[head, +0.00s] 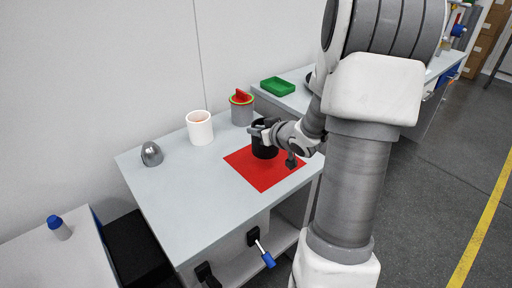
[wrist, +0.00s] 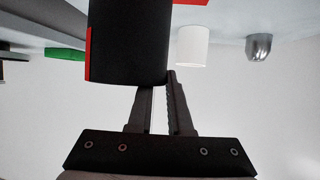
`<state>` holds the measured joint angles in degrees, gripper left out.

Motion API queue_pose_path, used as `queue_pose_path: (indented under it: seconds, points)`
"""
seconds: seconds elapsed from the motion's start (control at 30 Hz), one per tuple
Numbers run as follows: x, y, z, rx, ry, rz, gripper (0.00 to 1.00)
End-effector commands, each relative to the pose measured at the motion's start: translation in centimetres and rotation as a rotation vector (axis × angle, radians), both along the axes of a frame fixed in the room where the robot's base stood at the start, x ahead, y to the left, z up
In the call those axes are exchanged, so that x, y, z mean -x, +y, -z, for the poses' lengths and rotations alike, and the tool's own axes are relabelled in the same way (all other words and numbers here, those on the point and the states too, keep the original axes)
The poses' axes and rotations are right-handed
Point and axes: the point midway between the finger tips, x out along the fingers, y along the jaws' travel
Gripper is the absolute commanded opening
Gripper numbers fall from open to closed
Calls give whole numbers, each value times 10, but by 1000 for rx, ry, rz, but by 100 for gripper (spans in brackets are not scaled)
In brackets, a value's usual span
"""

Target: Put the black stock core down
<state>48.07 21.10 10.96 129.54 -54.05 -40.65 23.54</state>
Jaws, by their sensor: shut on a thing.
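The black stock core (head: 265,149) is a dark cylinder over the red mat (head: 262,182) on the grey table. In the wrist view the black core (wrist: 128,42) fills the upper middle, in front of the fingers' tips. My gripper (head: 262,131) is shut on the core near its upper end; in the wrist view the gripper (wrist: 160,84) meets the core's edge. The core looks upright. Whether its base touches the mat or hangs just above it, I cannot tell.
A white cylinder (head: 200,129), a grey canister with a red and green top (head: 242,110) and a silver dome-shaped piece (head: 151,154) stand on the same table (head: 195,200). A green tray (head: 278,86) is on the bench behind. The table's front left is clear.

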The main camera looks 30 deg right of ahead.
Motion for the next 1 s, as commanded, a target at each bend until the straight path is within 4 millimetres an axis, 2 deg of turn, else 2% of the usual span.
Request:
queue_pose_path:
  seconds: [0.13,0.37,0.77,0.8,0.93,1.0]
  points:
    - [-3,2,8,0,0,0,0]
    - [-3,2,41,-2,-1,1,0]
    - [-2,1,45,1,-1,0,0]
    - [-2,1,44,0,0,0,23]
    - [-2,1,44,0,0,0,46]
    - [-2,1,44,0,0,0,48]
